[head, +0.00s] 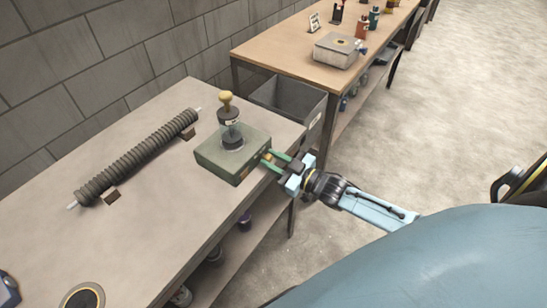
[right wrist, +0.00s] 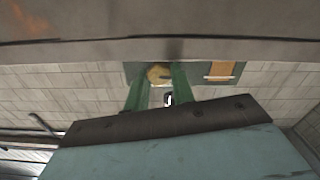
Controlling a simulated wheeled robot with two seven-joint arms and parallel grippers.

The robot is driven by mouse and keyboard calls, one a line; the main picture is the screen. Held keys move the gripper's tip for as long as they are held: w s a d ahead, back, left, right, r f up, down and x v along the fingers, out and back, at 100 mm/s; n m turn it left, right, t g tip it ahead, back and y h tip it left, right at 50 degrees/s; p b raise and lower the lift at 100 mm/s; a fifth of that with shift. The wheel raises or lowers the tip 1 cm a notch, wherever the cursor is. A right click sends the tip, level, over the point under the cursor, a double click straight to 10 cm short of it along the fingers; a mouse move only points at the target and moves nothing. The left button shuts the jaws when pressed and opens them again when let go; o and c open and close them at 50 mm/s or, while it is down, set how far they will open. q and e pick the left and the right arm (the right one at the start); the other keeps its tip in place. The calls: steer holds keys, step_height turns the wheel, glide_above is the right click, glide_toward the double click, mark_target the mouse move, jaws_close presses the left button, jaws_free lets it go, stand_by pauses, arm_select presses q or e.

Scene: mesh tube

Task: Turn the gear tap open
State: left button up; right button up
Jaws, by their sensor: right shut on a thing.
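A grey-green box (head: 213,157) sits on the near workbench, with a clear and dark cylinder topped by a yellow knob (head: 226,97) on it. My right gripper (head: 270,160) reaches the box's right-hand face from the right. Its green fingers are shut on a small brass-coloured piece, which looks like the gear tap (right wrist: 158,74), on that face. The right wrist view shows the piece between the fingers, partly hidden by them. How far the tap is turned cannot be told. My left gripper is not in view.
A ribbed dark roller (head: 137,158) lies on the near bench (head: 150,225), left of the box. A grey bin (head: 288,100) stands between this bench and a far table (head: 285,55), which carries another box (head: 340,50) and several small items. Bench space in front of the box is clear.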

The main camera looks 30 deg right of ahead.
steer(key=shift+n, duration=0.4)
steer(key=o, duration=1)
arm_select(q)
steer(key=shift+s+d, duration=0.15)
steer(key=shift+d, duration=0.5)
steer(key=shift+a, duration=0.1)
arm_select(e)
steer(key=shift+s+d, duration=0.1)
steer(key=shift+s, duration=0.1)
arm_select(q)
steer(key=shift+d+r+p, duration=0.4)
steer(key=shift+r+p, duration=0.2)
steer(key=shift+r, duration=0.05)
arm_select(e)
steer(key=v, duration=1.3)
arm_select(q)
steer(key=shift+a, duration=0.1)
